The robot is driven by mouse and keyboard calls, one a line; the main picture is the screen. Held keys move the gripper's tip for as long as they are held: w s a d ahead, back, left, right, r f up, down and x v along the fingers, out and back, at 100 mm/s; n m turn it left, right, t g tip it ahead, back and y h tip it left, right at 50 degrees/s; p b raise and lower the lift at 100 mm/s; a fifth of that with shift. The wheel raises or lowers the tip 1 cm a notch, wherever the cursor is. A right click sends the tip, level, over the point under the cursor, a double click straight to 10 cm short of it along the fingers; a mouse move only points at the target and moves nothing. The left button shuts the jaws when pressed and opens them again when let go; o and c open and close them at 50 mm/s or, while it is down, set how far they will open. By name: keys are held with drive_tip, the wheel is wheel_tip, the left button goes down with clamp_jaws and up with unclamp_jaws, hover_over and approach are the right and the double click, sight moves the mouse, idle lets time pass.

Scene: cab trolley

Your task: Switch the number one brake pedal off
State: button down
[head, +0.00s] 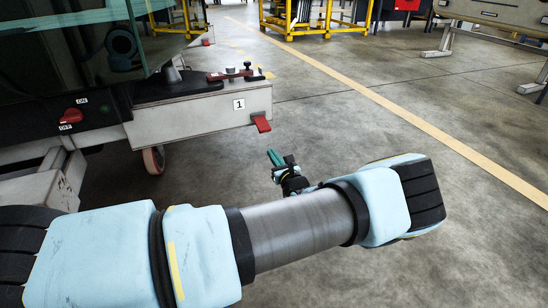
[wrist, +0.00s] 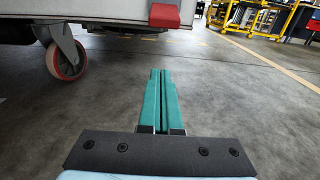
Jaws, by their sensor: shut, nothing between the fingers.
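The number one brake pedal (head: 261,122) is a red tab sticking out low from the right end of the trolley's grey beam, next to a "1" label (head: 239,104). In the wrist view the red pedal (wrist: 165,16) is at the top centre, beyond and above the fingertips. My gripper (head: 275,157) has green fingers and is just below and right of the pedal in the head view. In the wrist view my gripper (wrist: 160,75) is shut and empty, its fingers side by side. A visible gap separates it from the pedal.
The trolley's grey beam (head: 185,118) carries a small red-handled fitting (head: 230,74) on top. A red rotary switch (head: 71,116) with ON and OFF marks is at left. A caster wheel (wrist: 66,60) stands under the trolley. The floor to the right is clear, with a yellow line (head: 400,112).

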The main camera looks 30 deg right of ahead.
sight(262, 125)
drive_tip(key=w+b, duration=0.3)
drive_tip(key=w, duration=0.4)
drive_tip(key=r, duration=0.1)
drive_tip(key=r+b, duration=0.1)
drive_tip(key=s+r, duration=0.1)
drive_tip(key=shift+s+d+r, duration=0.1)
drive_tip(key=shift+d+r, duration=0.2)
drive_tip(key=shift+d, duration=0.05)
drive_tip(key=shift+r, duration=0.1)
drive_tip(key=shift+s+r+g+p, duration=0.1)
drive_tip(key=shift+r+g+p, duration=0.2)
drive_tip(key=shift+p, duration=0.7)
